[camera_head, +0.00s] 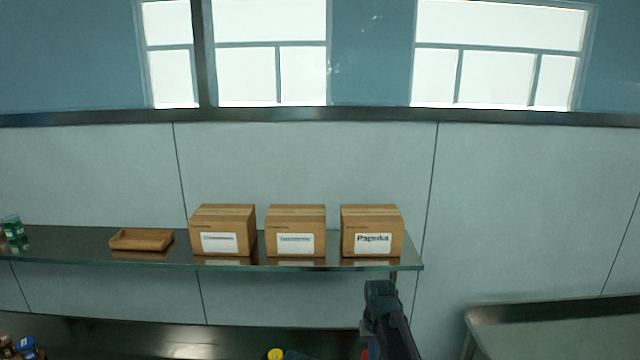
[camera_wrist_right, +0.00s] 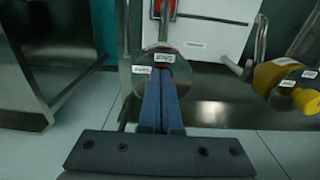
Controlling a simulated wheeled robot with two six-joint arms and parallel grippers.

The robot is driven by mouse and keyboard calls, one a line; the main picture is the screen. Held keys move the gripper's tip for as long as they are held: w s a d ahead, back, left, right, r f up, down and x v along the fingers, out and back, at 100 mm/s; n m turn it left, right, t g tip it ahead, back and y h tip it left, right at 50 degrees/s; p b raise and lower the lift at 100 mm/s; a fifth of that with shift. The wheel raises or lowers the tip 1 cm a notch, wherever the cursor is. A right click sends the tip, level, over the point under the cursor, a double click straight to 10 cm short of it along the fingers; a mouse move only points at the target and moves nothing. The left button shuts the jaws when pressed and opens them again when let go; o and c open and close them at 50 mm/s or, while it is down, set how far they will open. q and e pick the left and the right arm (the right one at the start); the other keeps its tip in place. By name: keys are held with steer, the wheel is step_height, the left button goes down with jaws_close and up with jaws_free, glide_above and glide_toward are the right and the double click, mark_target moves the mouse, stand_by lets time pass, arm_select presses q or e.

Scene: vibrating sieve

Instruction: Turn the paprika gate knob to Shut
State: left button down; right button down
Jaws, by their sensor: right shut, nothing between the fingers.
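In the right wrist view, my right gripper (camera_wrist_right: 164,72) is shut with nothing between its fingers. Its fingertips overlap the lower part of a round metal plate (camera_wrist_right: 150,60); I cannot tell whether they touch it. The plate carries small white labels, too small to read surely. A red part (camera_wrist_right: 158,7) shows above it at the top edge, partly cut off. I cannot tell whether it belongs to the paprika gate knob. In the head view, my right arm rises from the bottom, right of centre. My left gripper is not in view.
A yellow cylinder (camera_wrist_right: 267,76) with labels and a yellow knob (camera_wrist_right: 304,101) stands at right in the wrist view. In the head view, a glass shelf (camera_head: 90,252) holds a box labelled Paprika (camera_head: 372,222), two other boxes and a wooden tray (camera_head: 141,239).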

steer(key=shift+w+a, duration=0.1)
steer(key=shift+a, duration=0.35)
stand_by(0.4)
steer(key=shift+s, duration=0.4)
step_height(320, 180, up, 6)
steer(key=p, duration=0.6)
steer(key=s+a+f+n+b, duration=0.2)
steer(key=s+a+f+b, duration=0.1)
steer(key=s+f+b, duration=0.7)
steer(key=s+a+f+n+h+b, duration=0.1)
steer(key=s+a+f+b, duration=0.3)
steer(key=s+f+b, duration=0.6)
steer(key=shift+s+a+n, duration=0.15)
steer(key=shift+s+n, duration=0.25)
steer(key=shift+s, duration=0.3)
steer(key=shift+f, duration=0.1)
